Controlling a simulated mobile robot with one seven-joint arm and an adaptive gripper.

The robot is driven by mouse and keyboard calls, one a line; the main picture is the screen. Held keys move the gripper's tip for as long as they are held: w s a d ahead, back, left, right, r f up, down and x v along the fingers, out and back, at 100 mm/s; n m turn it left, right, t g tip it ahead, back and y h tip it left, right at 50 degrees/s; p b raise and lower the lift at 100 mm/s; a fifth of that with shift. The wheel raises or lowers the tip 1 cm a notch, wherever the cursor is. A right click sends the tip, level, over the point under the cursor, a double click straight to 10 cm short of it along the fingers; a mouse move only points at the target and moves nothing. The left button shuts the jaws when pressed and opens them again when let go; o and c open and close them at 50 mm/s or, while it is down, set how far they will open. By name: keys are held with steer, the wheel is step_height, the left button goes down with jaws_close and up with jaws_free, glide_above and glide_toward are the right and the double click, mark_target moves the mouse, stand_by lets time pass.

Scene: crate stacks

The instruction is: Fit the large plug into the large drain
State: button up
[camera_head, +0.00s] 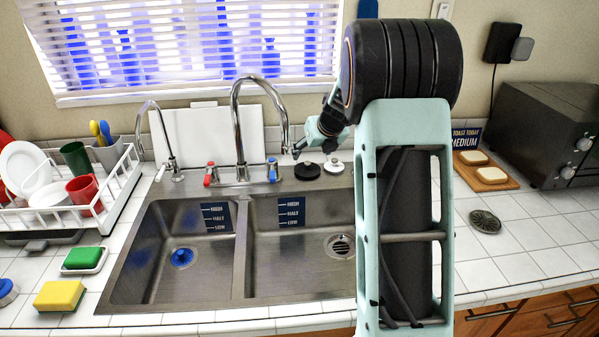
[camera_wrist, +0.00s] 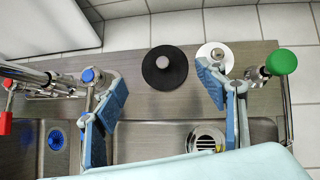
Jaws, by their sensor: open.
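The large plug looks to be the black round disc with a grey knob (camera_head: 307,170), lying flat on the sink's back ledge; it also shows in the wrist view (camera_wrist: 164,75). The large drain (camera_head: 340,246) is the metal strainer in the floor of the right basin; in the wrist view (camera_wrist: 206,135) my gripper partly hides it. My gripper (camera_wrist: 162,88) is open and empty. Its fingers are spread to either side in the wrist view, with the black plug between and beyond them. In the head view my gripper (camera_head: 297,150) hangs over the back ledge near the plug.
A smaller white plug (camera_head: 333,166) lies right of the black one. The tall faucet (camera_head: 238,110) and its handles stand to the left. A green knob (camera_wrist: 281,61) is at the right. The left basin has a blue drain piece (camera_head: 182,257). A divider (camera_head: 240,250) separates the basins.

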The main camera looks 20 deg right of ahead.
mark_target(308, 163)
steer(key=x, duration=0.4)
steer(key=shift+w+d+f, duration=0.1)
steer(key=shift+w+f, duration=0.05)
steer(key=shift+f, duration=0.15)
steer(key=shift+s+x, duration=0.2)
steer(key=shift+x, duration=2.35)
steer(key=shift+f, duration=0.1)
steer(key=shift+c, duration=0.4)
steer(key=c, duration=0.7)
